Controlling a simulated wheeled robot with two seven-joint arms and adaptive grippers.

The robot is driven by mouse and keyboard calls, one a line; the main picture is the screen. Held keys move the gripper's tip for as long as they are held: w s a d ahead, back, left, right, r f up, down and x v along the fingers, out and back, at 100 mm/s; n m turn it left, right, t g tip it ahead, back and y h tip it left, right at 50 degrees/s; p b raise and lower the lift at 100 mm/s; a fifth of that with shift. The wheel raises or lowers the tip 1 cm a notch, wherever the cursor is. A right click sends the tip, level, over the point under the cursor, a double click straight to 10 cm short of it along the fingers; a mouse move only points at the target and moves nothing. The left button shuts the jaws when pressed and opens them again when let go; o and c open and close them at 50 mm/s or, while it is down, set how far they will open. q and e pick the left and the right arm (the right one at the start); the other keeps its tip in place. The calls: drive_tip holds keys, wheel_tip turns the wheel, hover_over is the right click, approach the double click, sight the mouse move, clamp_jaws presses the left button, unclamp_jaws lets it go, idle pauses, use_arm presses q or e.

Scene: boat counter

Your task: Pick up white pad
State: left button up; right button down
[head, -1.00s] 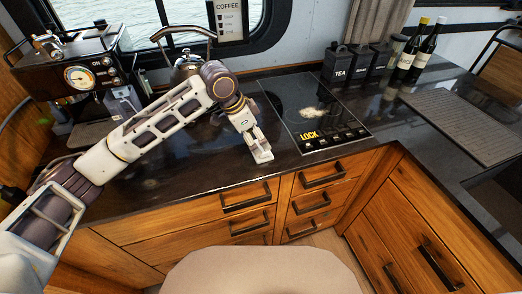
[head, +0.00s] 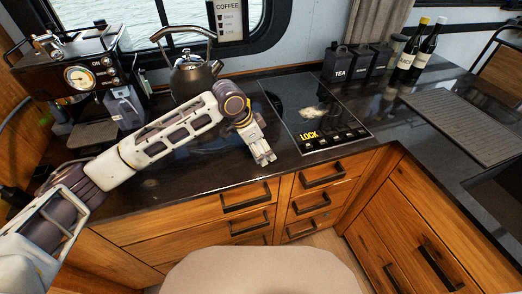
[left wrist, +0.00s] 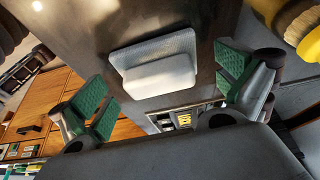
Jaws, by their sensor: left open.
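The white pad (left wrist: 155,62) shows in the left wrist view as a pale, rounded, two-part block on the dark counter. It sits between the spread green-lined fingers of my left gripper (left wrist: 163,90), beyond their tips, with a gap on both sides. In the head view my left gripper (head: 264,155) is low over the front of the black counter, left of the cooktop. It is open and empty. I cannot make out the pad there; the gripper and wrist probably cover it. My right gripper is in neither view.
The black cooktop (head: 312,112) lies right of the gripper, with a pale patch on it. A kettle (head: 192,78) stands behind my arm, and a coffee machine (head: 75,70) at the left. Canisters (head: 345,64) and bottles (head: 424,50) stand at the back right. Drawers are below the counter edge.

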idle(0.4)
use_arm(q)
drive_tip(key=c, duration=1.1)
drive_tip(key=shift+r, duration=0.2)
wheel_tip(320, 180, up, 10)
drive_tip(key=shift+f, duration=0.15)
drive_tip(key=o, duration=0.4)
drive_tip(key=shift+c, duration=1.4)
drive_tip(key=shift+p, duration=0.3)
